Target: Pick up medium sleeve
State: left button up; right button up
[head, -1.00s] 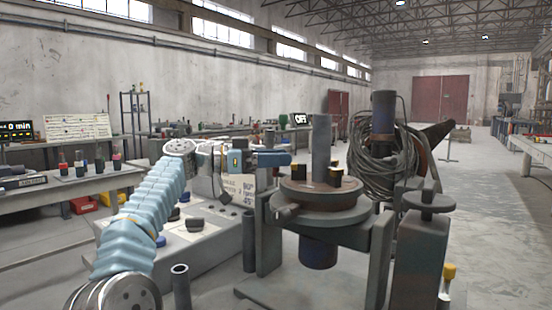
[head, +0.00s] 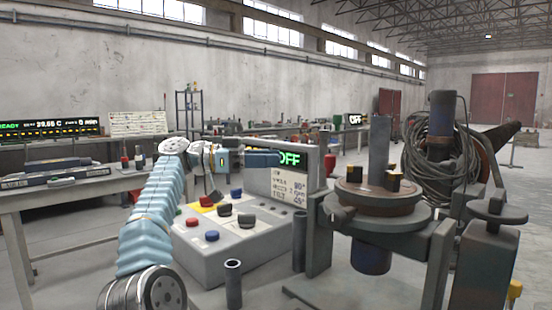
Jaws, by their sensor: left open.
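Several grey tubes could be sleeves, and I cannot tell for sure which is the medium one. A short open tube (head: 233,282) stands upright at the bottom centre. A taller dark tube (head: 299,241) stands upright between the control box and the positioner. A long grey tube (head: 380,147) stands on the positioner's round table (head: 378,207). My left gripper (head: 279,159) is open, seen from the side, pointing right above the control box. It appears empty and apart from the tubes. My right gripper is out of view.
The positioner frame (head: 432,255) and a coiled cable (head: 440,160) are at right. A workbench (head: 60,197) with small parts is at left.

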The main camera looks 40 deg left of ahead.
aim_at(380, 136)
jog(key=k, duration=1.5)
